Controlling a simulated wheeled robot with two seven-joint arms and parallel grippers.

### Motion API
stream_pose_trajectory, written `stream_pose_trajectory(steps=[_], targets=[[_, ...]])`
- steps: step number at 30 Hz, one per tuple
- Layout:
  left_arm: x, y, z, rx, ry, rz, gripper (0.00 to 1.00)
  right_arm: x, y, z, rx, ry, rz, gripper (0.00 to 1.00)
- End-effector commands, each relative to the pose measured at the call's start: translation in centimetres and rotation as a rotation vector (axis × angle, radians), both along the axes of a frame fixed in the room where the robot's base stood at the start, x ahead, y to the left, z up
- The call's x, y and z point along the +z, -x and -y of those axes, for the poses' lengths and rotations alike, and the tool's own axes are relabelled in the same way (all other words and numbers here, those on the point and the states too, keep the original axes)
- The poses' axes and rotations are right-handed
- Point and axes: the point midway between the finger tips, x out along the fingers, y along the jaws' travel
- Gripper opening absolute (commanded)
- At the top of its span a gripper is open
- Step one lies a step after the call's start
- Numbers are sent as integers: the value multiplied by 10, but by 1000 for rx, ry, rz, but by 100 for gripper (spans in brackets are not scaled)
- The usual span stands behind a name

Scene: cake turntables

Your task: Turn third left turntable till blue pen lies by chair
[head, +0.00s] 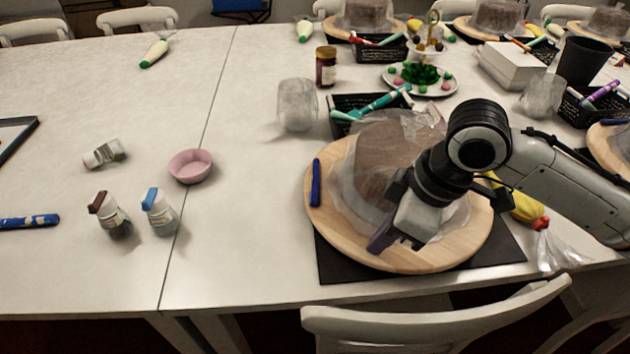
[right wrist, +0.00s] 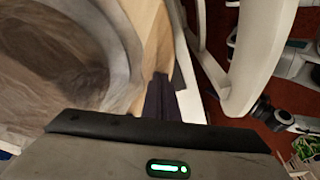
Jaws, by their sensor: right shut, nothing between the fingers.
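The round wooden turntable (head: 465,243) stands on a black mat near the table's front edge, with a brown cake (head: 385,155) in clear plastic on it. The blue pen (head: 316,183) lies on the turntable's left rim. The white chair (head: 430,322) is in front of the table, below the turntable in the head view; it also shows in the right wrist view (right wrist: 262,60). My right gripper (head: 393,240) is shut and empty, pointing down at the turntable's front part. In the right wrist view its dark fingers (right wrist: 162,98) are by the wooden rim (right wrist: 157,45); I cannot tell if they touch. My left gripper is out of view.
A black basket of pens (head: 345,104) stands behind the turntable. A yellow piping bag (head: 525,207) lies to its right. A pink bowl (head: 190,166) and two small bottles (head: 158,212) stand to the left. The table between bowl and turntable is clear.

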Motion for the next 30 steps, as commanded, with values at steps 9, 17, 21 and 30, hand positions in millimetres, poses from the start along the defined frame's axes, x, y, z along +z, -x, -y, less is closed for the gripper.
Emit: stream_pose_trajectory(steps=[9,17,21,30], targets=[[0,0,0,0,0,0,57,0,0,0,0,0,0,0],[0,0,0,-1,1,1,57,0,0,0,0,0,0,0],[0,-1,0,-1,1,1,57,-3,0,0,0,1,0,0],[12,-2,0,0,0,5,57,-3,3,13,-5,3,-3,0]])
